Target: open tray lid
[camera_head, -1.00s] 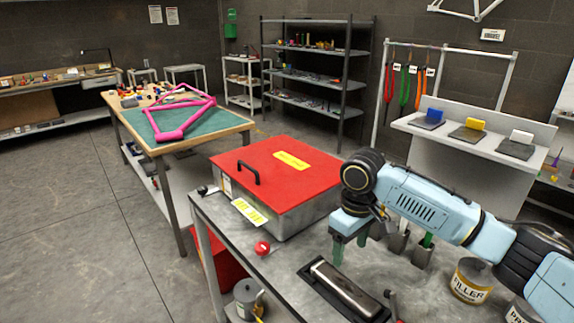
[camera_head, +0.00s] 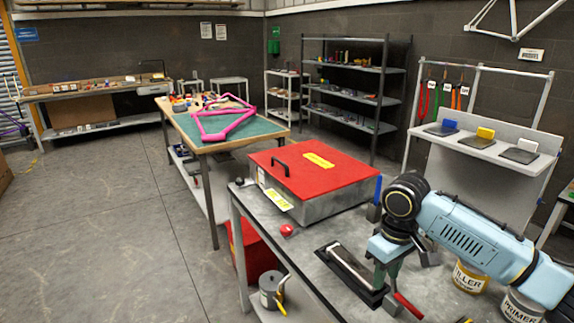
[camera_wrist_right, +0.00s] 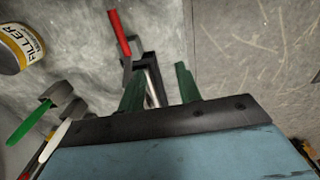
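A metal tray box (camera_head: 320,208) stands on the grey workbench with its flat red lid (camera_head: 320,177) shut on it. The lid has a black bar handle (camera_head: 281,165) near its left edge and a yellow label. My right gripper (camera_head: 383,276) is well to the front right of the box, low by a black holder (camera_head: 332,262) with a long metal piece in it. In the right wrist view its green fingers (camera_wrist_right: 160,88) are apart, with nothing clearly held between them. Whether they touch the holder I cannot tell. My left gripper is out of view.
A red-handled lever (camera_head: 408,305) is beside my right gripper and shows in the wrist view (camera_wrist_right: 119,32). A red knob (camera_head: 287,230) sits in front of the box. Filler (camera_head: 470,277) and primer (camera_head: 520,306) cans stand at right. Bare floor lies left of the bench.

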